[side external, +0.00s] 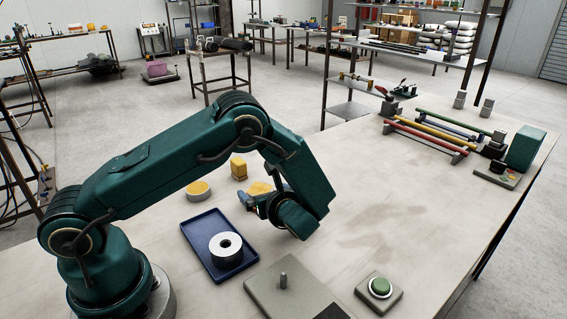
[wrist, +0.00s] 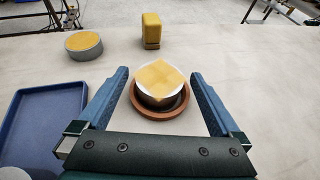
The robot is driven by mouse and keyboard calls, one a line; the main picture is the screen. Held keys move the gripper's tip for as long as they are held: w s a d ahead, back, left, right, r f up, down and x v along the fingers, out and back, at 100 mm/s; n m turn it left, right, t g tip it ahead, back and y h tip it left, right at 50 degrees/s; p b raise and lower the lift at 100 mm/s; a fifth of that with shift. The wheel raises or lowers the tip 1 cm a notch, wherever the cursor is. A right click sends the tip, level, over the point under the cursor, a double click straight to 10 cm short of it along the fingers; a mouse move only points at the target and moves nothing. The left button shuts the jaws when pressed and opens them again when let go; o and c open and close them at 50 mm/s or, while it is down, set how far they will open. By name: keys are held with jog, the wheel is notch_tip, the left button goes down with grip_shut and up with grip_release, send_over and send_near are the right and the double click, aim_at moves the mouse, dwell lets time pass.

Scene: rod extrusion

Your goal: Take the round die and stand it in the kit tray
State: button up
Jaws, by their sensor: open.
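A thick pale ring with a dark central hole, which looks like the round die (side external: 226,244), sits inside the blue kit tray (side external: 194,232). In the wrist view the blue tray (wrist: 40,105) is at the left, with only a pale edge of the ring (wrist: 14,173) at the bottom corner. My gripper (wrist: 158,74) is open and empty-jawed, its blue fingers on either side of a round brown dish (wrist: 160,113). A yellow cloth (wrist: 158,75) lies on a white-topped dark round piece in that dish. In the side view my gripper (side external: 260,203) is beyond the tray, partly hidden by my arm.
A grey round tin with yellow top (side external: 198,190) and a yellow block (side external: 238,168) stand behind. A grey plate with a peg (side external: 283,280) and a green button box (side external: 379,290) are in front. Coloured rods (side external: 430,135) lie at far right. The middle right is clear.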

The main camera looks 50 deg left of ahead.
aim_at(259, 188)
jog(key=shift+x, duration=2.45)
grip_shut()
